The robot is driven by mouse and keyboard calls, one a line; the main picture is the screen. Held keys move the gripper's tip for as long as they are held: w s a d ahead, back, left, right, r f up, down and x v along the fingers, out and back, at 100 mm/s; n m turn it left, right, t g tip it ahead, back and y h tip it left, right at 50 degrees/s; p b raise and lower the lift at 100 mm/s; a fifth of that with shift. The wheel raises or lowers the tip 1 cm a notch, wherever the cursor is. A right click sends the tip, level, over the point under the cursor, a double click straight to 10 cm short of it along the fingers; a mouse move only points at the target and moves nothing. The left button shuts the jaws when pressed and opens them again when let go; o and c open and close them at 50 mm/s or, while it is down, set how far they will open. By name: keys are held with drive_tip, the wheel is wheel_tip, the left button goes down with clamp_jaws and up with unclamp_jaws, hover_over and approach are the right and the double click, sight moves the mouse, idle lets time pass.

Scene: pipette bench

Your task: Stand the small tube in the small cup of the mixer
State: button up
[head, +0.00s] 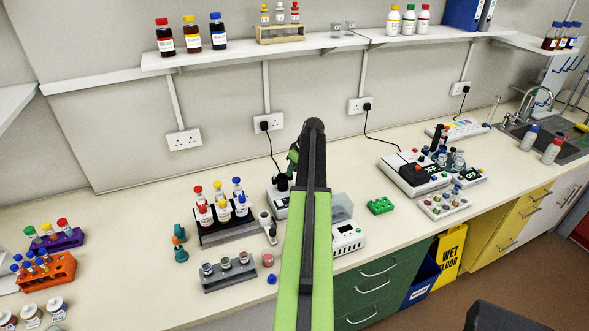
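The mixer (278,203) is a small pale machine at the middle of the bench, left of my arm, with a dark round cup (282,183) on top. My green and black arm crosses the middle of the view and hides the mixer's right side. A green and dark part of my arm's end shows just above the cup, partly behind the arm. My gripper's fingers cannot be made out, nor whether they hold anything. I cannot pick out the small tube with certainty.
Left of the mixer stand a black bottle rack (229,230) and a grey rack (229,277). A white machine (347,238) and a green block (380,206) are to the right. A shelf (350,42) runs above.

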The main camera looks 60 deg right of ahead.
drive_tip(key=shift+o, duration=0.2)
drive_tip(key=d+p+v, duration=0.1)
drive_tip(key=p+v, duration=1.5)
drive_tip(key=v, duration=0.1)
drive_tip(key=shift+a, duration=0.5)
drive_tip(key=shift+s+r, duration=0.1)
drive_tip(key=shift+r, duration=0.05)
